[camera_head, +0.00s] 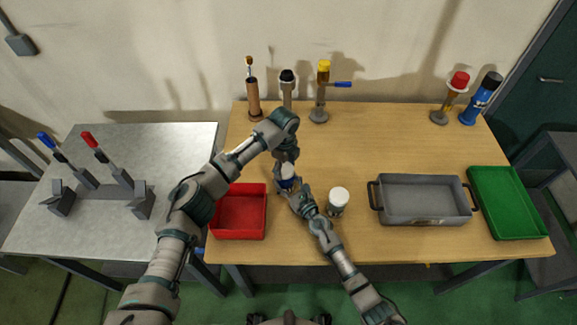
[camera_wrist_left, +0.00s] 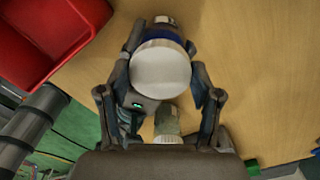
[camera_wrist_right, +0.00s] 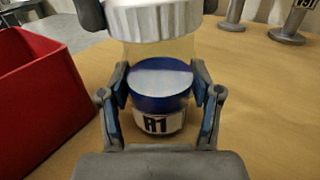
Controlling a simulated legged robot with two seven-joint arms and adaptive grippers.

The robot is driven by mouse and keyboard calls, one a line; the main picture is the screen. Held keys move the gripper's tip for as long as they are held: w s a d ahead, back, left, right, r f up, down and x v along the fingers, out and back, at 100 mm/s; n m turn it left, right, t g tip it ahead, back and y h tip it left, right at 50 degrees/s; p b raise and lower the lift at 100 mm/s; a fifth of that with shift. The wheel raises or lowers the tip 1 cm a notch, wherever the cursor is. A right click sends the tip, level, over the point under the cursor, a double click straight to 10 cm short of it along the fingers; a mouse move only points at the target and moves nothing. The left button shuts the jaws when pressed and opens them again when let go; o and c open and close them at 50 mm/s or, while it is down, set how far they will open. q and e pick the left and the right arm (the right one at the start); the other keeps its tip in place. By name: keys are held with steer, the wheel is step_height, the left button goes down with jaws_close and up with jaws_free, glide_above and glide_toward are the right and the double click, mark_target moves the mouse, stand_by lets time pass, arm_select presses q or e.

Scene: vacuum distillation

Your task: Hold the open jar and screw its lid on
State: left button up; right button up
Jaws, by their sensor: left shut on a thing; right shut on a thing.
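A jar with blue contents and an R1 label (camera_wrist_right: 160,122) stands between the fingers of my right gripper (camera_wrist_right: 160,92), which is shut on its sides. In the head view the jar (camera_head: 288,183) is mostly hidden by my arms. A ribbed white lid (camera_wrist_right: 152,18) is above the jar, with a clear band between it and the blue contents. My left gripper (camera_wrist_left: 163,65) is shut on the lid from above. The lid (camera_wrist_left: 160,76) fills the middle of the left wrist view. I cannot tell whether it is seated on the jar's rim.
A second white-lidded jar (camera_head: 338,200) stands just right of my right gripper. A red bin (camera_head: 240,234) is to the left, a grey tray (camera_head: 424,216) and green tray (camera_head: 507,204) to the right. Several stands line the back. The table's middle back is free.

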arm_select(q)
steer(key=shift+a+f, duration=0.2)
steer(key=shift+f, duration=0.2)
steer(key=shift+c, duration=0.7)
steer(key=shift+d+f, duration=0.25)
steer(key=shift+d, duration=0.45)
steer(key=shift+c, duration=0.2)
steer(key=shift+a, duration=0.25)
steer(key=shift+r, duration=0.1)
steer(key=shift+w+d+r+g+y, duration=0.2)
steer(key=shift+r+g+y, duration=0.2)
steer(key=shift+y, duration=0.4)
steer(key=shift+s+a+f, duration=0.1)
steer(key=shift+f, duration=0.4)
